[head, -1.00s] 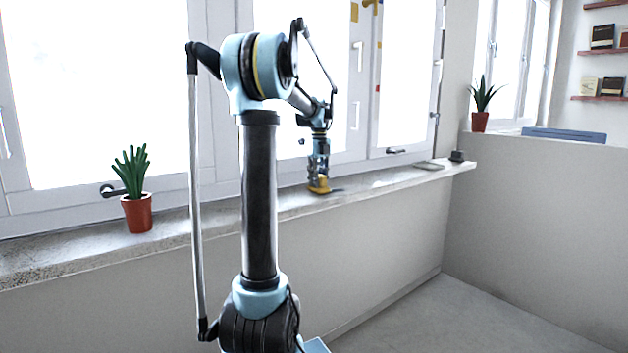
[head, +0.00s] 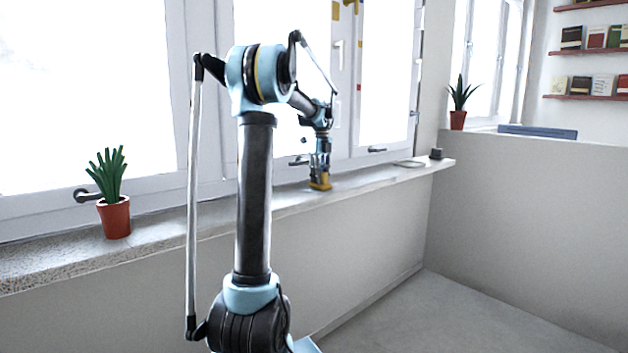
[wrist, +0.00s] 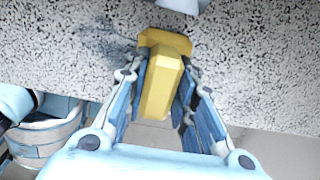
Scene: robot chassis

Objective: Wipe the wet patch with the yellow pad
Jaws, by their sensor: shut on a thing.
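The yellow pad (wrist: 162,83) has a wider foot and a narrower grip block, and my gripper (wrist: 160,92) is shut on that block from both sides. In the head view the pad (head: 320,186) is at the lower end of my gripper (head: 319,171), down at the stone window sill (head: 215,204). The wet patch (wrist: 108,42) is a dark smear on the speckled sill, left of the pad in the wrist view. It reaches close to the pad's left edge; whether it runs under the pad is hidden. I cannot make out the patch in the head view now.
A potted plant (head: 114,216) stands on the sill at left. A flat grey item (head: 409,163) and a small dark block (head: 436,153) lie at the sill's right end. The sill between plant and pad is clear.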

